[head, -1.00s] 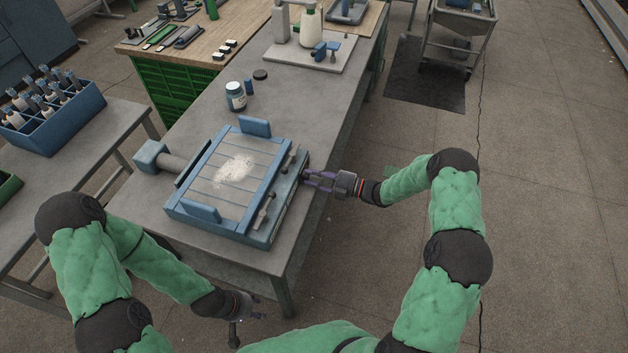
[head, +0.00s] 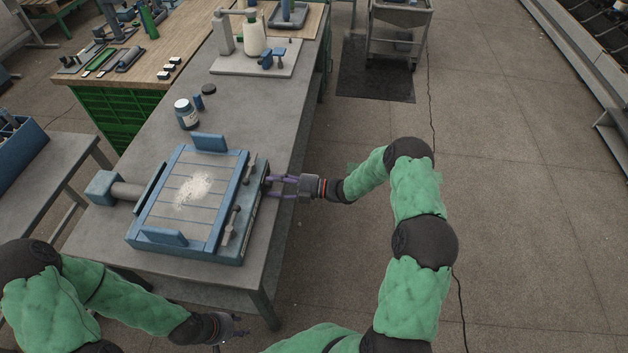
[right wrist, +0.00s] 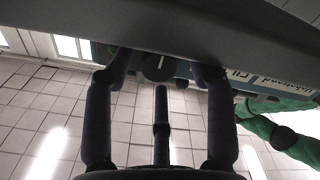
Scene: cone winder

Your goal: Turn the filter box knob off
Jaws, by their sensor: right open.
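The filter box (head: 236,250) is a blue-grey box with a slatted top, white powder on the slats and blue handles. It sits near the table's front end. Its knob (right wrist: 158,67) shows in the right wrist view as a dark round dial with a pale line, on the box's side face. My right gripper (head: 283,186) is at the right side of the box. In the right wrist view my right gripper (right wrist: 158,76) is open, its fingers on either side of the knob, without visible grip. My left gripper (head: 228,332) hangs low beside the table, its finger opening unclear.
The grey table (head: 240,110) carries a jar (head: 186,115), a dark lid (head: 208,89) and a stand with a white cone (head: 254,38). A wooden bench (head: 125,70) stands behind left. A cart (head: 399,35) is at the back. The floor right of my right arm is clear.

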